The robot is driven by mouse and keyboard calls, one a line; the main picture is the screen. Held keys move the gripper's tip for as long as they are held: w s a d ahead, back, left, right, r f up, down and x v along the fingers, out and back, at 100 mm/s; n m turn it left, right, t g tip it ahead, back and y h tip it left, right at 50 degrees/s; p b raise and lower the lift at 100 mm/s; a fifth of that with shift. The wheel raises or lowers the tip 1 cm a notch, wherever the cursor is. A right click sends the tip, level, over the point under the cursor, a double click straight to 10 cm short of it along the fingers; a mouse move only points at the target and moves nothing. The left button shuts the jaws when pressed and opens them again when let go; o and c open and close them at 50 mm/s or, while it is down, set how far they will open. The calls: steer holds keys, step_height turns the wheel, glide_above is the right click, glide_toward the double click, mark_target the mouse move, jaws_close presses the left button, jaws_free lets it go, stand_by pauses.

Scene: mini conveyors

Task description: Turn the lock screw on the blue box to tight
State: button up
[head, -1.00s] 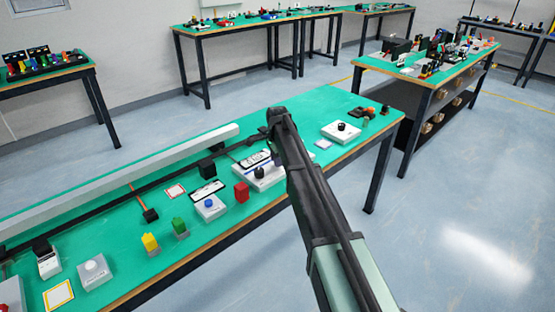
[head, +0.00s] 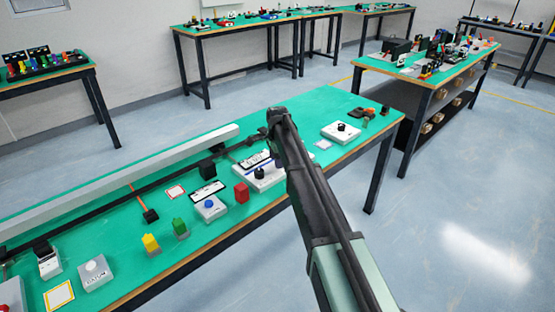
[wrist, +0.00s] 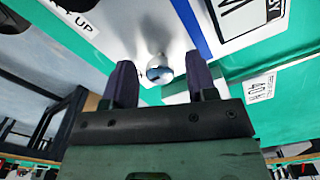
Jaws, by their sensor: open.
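My gripper (wrist: 160,82) is open in the wrist view, with its two dark fingers spread and nothing held. A small round knob (wrist: 159,68) with a pale top and bluish face shows between and just beyond the fingertips. It stands on a white surface (wrist: 140,25) with a blue stripe (wrist: 190,22). Whether this knob is the lock screw, I cannot tell. In the head view, a white box (head: 270,182) with a blue line and a black knob (head: 259,173) sits beside my arm, which partly covers it. The gripper's fingers are hidden in that view.
A blue-button box (head: 209,206), a red block (head: 242,192), and green (head: 180,228) and yellow (head: 150,243) pieces stand to the left on the green bench. A white box with a black knob (head: 341,129) is to the right. A long grey rail (head: 120,180) runs behind.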

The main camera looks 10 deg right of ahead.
step_height(320, 180, up, 11)
steer(key=p, duration=1)
steer(key=shift+f, duration=0.2)
steer(key=s+r+n+p, duration=0.2)
steer(key=s+n, duration=1.4)
steer(key=s, duration=2.1)
steer(key=shift+s+d, duration=0.15)
steer(key=shift+s, duration=0.2)
